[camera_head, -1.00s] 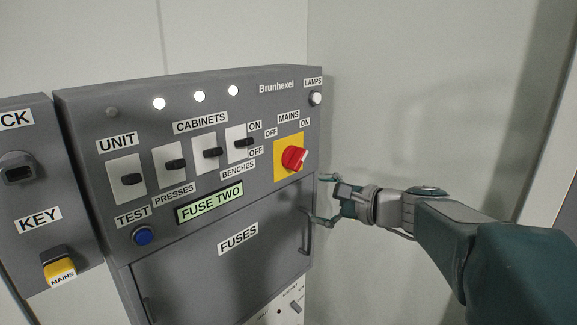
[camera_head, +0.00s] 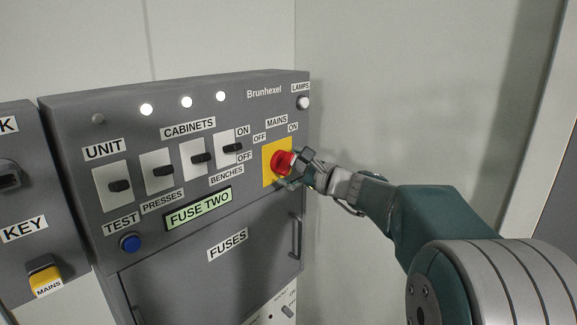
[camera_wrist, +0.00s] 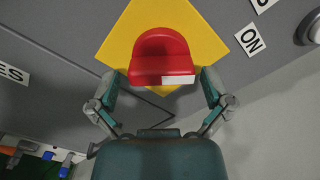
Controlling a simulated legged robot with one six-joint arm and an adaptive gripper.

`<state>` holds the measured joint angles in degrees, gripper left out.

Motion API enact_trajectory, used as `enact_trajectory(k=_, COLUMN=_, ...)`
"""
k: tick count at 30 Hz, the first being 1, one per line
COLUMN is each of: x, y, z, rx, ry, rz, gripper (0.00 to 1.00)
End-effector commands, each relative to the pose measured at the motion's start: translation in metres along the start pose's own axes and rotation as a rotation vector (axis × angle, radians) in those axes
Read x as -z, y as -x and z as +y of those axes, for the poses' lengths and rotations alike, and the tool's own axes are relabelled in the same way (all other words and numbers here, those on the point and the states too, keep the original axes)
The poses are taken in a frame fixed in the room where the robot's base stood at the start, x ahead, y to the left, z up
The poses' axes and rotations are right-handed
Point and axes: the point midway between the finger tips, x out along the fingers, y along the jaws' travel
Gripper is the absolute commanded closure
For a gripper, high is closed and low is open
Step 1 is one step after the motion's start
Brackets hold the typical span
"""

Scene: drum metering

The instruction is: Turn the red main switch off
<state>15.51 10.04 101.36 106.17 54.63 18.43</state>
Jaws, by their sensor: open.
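The red main switch (camera_head: 281,162) is a rotary knob on a yellow plate (camera_head: 268,178) at the right of the grey panel, between the OFF and ON labels under MAINS. In the wrist view the red knob (camera_wrist: 160,55) fills the middle, with a white mark at its lower right edge. My gripper (camera_head: 297,167) is at the knob in the head view and partly covers it. In the wrist view my gripper's two fingers (camera_wrist: 163,82) stand open, one on each side of the knob's lower part. I cannot tell whether they touch it.
The grey panel (camera_head: 75,135) also carries several black toggle switches, a blue test button (camera_head: 130,242) and a FUSE TWO display (camera_head: 198,208). A fuse door with a handle (camera_head: 295,236) lies below the switch. A lamps button (camera_head: 303,103) is above right. The pale wall is close on the right.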

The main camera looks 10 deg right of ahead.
Motion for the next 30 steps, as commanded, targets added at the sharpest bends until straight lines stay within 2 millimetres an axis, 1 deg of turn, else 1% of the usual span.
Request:
enact_trajectory(k=3, x=0.0002, y=-0.0053, z=0.0, rx=0.0, ry=0.0, rz=0.001, gripper=0.0)
enact_trajectory(k=10, x=0.0002, y=-0.0055, z=-0.0001, rx=0.001, ry=0.0, rz=0.001, gripper=0.0)
enact_trajectory(k=11, x=0.0002, y=-0.0054, z=-0.0001, rx=0.001, ry=0.0, rz=0.001, gripper=0.13)
enact_trajectory(k=12, x=0.0002, y=-0.0054, z=-0.0001, rx=0.001, ry=0.0, rz=0.001, gripper=0.31)
enact_trajectory(k=14, x=0.0001, y=-0.0054, z=0.0, rx=0.001, ry=0.0, rz=0.001, gripper=0.58)
enact_trajectory(k=15, x=0.0001, y=-0.0054, z=0.0, rx=0.0, ry=0.0, rz=0.001, gripper=0.68)
enact_trajectory(k=23, x=0.0001, y=-0.0055, z=0.0004, rx=-0.001, ry=0.006, rz=0.0, gripper=0.68)
enact_trajectory(k=30, x=0.0002, y=-0.0055, z=0.0007, rx=-0.001, ry=0.076, rz=0.0, gripper=0.68)
